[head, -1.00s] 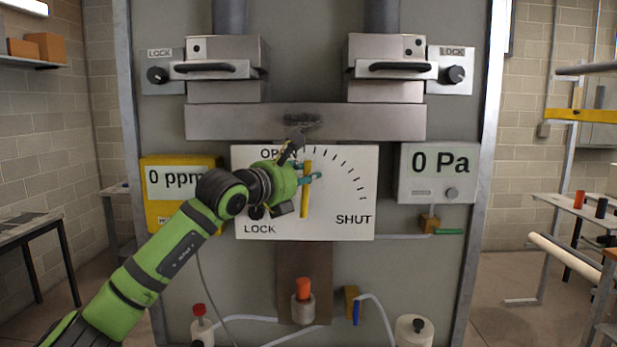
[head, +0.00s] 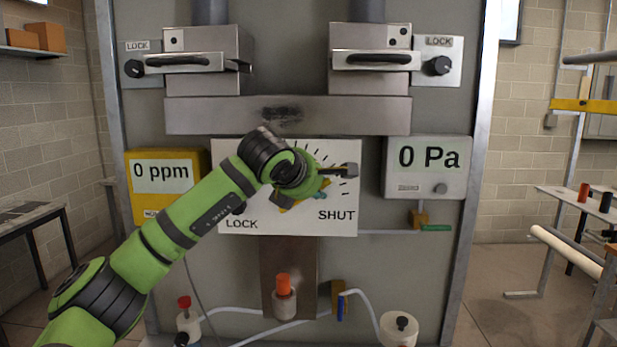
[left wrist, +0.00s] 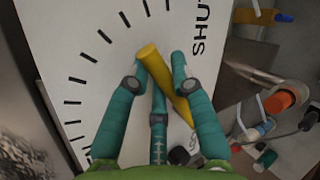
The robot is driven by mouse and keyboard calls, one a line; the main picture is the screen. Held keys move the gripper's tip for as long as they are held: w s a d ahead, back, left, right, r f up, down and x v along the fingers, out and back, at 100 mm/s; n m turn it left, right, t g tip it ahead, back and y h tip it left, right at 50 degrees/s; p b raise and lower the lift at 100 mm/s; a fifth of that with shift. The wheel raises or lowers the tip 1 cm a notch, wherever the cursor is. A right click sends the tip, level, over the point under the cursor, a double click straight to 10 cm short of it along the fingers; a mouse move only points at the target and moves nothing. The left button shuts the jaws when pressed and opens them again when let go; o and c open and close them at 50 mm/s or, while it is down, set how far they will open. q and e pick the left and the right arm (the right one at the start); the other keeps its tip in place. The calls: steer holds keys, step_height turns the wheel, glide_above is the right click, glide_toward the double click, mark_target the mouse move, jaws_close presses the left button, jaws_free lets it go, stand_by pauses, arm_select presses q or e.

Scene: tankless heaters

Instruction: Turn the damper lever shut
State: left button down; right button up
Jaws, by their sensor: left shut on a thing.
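The yellow damper lever (left wrist: 153,62) stands out from the white dial plate (head: 237,162). In the left wrist view it slants, pointing at the tick marks between the two ends of the scale, short of the SHUT label (left wrist: 200,30). In the head view my left gripper (head: 322,184) and wrist hide most of the lever. In the left wrist view the teal fingers (left wrist: 157,76) are shut on the lever, one on each side near its outer end. My right gripper is not in view.
A pressure gauge reading 0 Pa (head: 428,166) is right of the dial; a yellow 0 ppm meter (head: 165,172) is left. Two handled metal boxes (head: 205,72) are above. An orange-topped fitting (head: 284,285) and hoses are below.

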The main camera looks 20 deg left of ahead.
mark_target(325, 204)
arm_select(q)
steer(key=shift+w+d+f+m+g+y, duration=0.1)
steer(key=shift+d+f+m+g+y, duration=0.2)
steer(key=shift+d+f+m+y, duration=0.35)
steer(key=shift+f+m+y, duration=0.45)
steer(key=shift+f, duration=0.15)
steer(key=shift+f+g, duration=0.1)
steer(key=shift+g, duration=0.2)
steer(key=c, duration=1.1)
jaws_free()
steer(key=shift+w, duration=0.1)
steer(key=shift+o, duration=0.2)
steer(key=v, duration=1.2)
steer(key=shift+d+f, duration=0.1)
steer(key=shift+d, duration=0.05)
